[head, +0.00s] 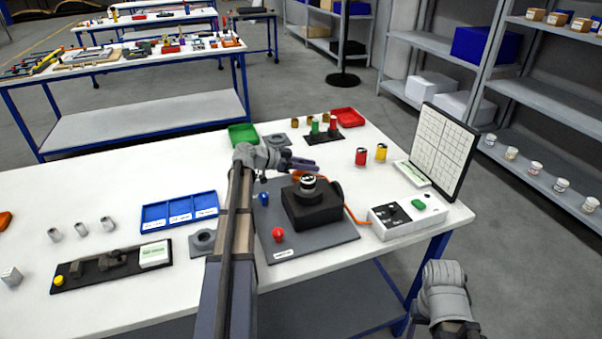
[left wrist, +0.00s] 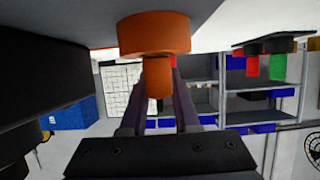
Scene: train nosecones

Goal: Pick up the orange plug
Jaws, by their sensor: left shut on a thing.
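The orange plug (left wrist: 154,35) has a wide round head and a narrower stem in the left wrist view. My left gripper (left wrist: 158,88) is shut on the stem, its two dark fingers beside it. In the head view the left gripper (head: 306,165) is over the table, just behind the black block with a silver-topped part. Only a small orange part of the plug (head: 297,174) shows there, mostly hidden by the gripper. I cannot tell whether the plug touches the surface. My right gripper's fingers are not visible; only my right wrist shows at lower right.
The black block (head: 310,208) stands on a grey plate (head: 270,242) with a red knob (head: 278,234). A white control box (head: 408,217), blue tray (head: 179,212), green tray (head: 243,134) and red tray (head: 348,117) surround it. A grid board (head: 446,150) stands at right.

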